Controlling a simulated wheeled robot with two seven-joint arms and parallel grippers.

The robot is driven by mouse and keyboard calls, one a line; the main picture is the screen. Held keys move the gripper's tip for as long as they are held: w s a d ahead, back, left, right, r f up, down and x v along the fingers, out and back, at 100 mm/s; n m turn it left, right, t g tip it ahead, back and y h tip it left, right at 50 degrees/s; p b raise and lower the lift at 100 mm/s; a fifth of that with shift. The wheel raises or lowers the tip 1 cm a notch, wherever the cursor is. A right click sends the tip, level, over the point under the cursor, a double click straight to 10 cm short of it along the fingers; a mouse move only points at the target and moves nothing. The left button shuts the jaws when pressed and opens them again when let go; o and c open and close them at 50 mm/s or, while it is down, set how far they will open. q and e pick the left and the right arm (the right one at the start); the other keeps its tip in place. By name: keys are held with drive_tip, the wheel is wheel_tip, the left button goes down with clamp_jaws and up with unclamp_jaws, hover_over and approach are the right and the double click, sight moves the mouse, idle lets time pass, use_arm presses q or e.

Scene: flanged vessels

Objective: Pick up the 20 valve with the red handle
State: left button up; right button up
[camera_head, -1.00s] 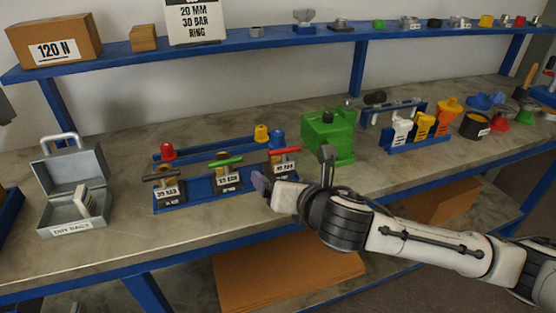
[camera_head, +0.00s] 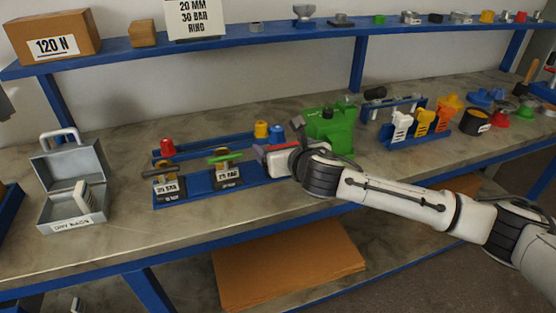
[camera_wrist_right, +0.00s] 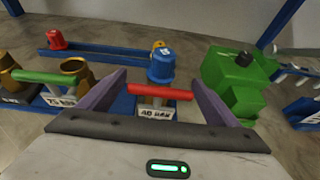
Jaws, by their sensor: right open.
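The valve with the red handle shows in the right wrist view (camera_wrist_right: 158,93), with a white label on its front that is hard to read. It stands at the right end of the blue rack (camera_head: 205,196). My right gripper (camera_head: 264,152) is over this valve and hides most of it in the head view. In the right wrist view its two purple fingers (camera_wrist_right: 155,85) are apart, one on each side of the red handle, not closed on it. A green-handled valve (camera_head: 227,168) and a dark-handled valve (camera_head: 166,184) stand to the left. My left gripper is out of view.
A blue cap (camera_wrist_right: 161,66) sits just behind the red-handled valve. A green block-shaped machine (camera_head: 330,128) stands close to the right. A red cap (camera_head: 167,147) and a yellow one (camera_head: 261,129) are behind. An open grey case (camera_head: 72,190) is at the left.

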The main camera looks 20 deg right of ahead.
drive_tip(key=shift+w+f, duration=0.3)
drive_tip(key=shift+w, duration=0.35)
drive_tip(key=shift+c, duration=0.4)
drive_tip(key=c, duration=1.8)
drive_tip(key=shift+r, duration=0.2)
clamp_jaws()
